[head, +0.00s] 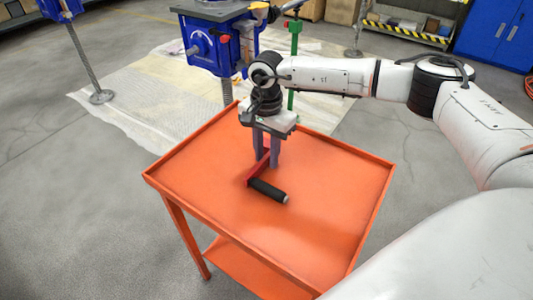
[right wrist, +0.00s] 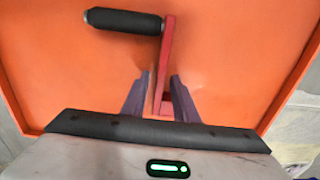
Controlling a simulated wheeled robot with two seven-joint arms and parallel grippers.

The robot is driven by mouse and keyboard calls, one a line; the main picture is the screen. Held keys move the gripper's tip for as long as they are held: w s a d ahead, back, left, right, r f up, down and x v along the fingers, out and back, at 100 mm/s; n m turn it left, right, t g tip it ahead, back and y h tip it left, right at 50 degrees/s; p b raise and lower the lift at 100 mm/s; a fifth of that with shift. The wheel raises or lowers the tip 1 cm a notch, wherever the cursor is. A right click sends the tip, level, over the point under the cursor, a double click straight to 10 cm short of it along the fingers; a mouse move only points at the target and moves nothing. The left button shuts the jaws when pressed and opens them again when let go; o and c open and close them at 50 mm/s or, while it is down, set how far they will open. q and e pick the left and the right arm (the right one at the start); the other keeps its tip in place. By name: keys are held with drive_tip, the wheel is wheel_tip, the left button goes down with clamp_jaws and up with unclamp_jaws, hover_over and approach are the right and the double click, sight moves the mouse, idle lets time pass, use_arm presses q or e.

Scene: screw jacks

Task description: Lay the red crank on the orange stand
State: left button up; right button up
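The red crank (head: 257,171) lies on the top of the orange stand (head: 340,200), its black handle (head: 267,190) toward the front. In the right wrist view the crank's red arm (right wrist: 168,45) runs down between my fingers, and the black handle (right wrist: 123,22) points left. My right gripper (head: 267,163) points down at the stand top, around the crank's far end. In the right wrist view its two fingers (right wrist: 160,78) stand apart, one on each side of the red arm, with a gap visible. My left gripper is out of view.
The stand has a raised rim and a lower shelf (head: 258,270). The right part of the stand top is clear.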

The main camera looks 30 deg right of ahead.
sight(266, 156)
drive_tip(key=shift+r, duration=0.25)
wheel_tip(266, 156, up, 12)
idle(0.5)
idle(0.4)
